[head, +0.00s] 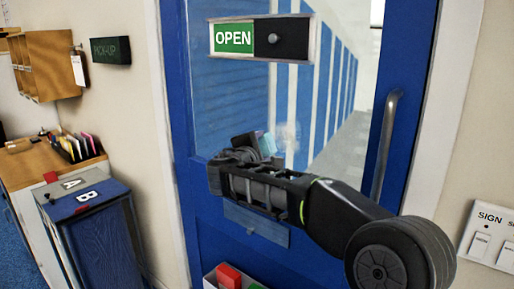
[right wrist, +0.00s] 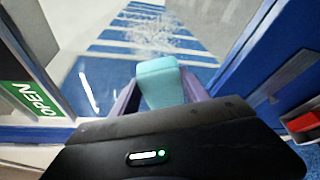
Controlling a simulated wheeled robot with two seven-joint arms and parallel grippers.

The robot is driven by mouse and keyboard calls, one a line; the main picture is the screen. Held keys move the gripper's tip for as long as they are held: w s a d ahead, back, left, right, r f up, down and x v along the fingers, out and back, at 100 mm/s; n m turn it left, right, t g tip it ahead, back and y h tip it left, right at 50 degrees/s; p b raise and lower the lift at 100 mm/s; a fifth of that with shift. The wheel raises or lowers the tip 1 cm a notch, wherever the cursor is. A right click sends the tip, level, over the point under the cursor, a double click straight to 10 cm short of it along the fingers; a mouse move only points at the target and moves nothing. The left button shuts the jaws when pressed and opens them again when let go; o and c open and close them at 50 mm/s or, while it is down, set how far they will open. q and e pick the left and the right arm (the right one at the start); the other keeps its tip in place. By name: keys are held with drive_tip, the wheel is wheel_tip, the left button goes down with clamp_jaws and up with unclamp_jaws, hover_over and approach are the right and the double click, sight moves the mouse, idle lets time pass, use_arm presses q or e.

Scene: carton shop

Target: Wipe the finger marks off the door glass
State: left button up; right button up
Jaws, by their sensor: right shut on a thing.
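The blue door (head: 180,100) has a tall glass pane (head: 305,100). A pale whitish smudge of finger marks (head: 288,133) is on the glass, just right of and above my right gripper (head: 256,146). The marks also show in the right wrist view (right wrist: 152,32), beyond the gripper's tips. My right gripper is shut on a light teal pad (right wrist: 160,80), whose edge shows in the head view (head: 267,143). The pad is in front of the glass below the marks; I cannot tell whether it touches. My left gripper is not in view.
An OPEN sign (head: 234,38) hangs at the upper glass. A metal handle (head: 384,145) stands out at the door's right. A cabinet marked A and B (head: 95,235) stands left.

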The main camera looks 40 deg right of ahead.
sight(273, 146)
drive_tip(key=shift+w+d+p, duration=0.2)
drive_tip(key=shift+d+p, duration=0.05)
drive_tip(key=shift+d, duration=0.5)
drive_tip(key=shift+w+d+p, duration=0.2)
drive_tip(key=shift+d, duration=0.65)
drive_tip(key=shift+w+d, duration=0.35)
drive_tip(key=shift+d, duration=0.55)
drive_tip(key=shift+s+d+f+b, duration=0.1)
drive_tip(key=shift+s+f+b, duration=0.05)
drive_tip(key=shift+s+b, duration=0.3)
drive_tip(key=shift+s+d+b, duration=0.25)
drive_tip(key=shift+s+b, duration=0.45)
drive_tip(key=shift+s, duration=0.1)
drive_tip(key=shift+s+d+b, duration=0.15)
drive_tip(key=shift+s+b, duration=0.15)
drive_tip(key=shift+s, duration=0.4)
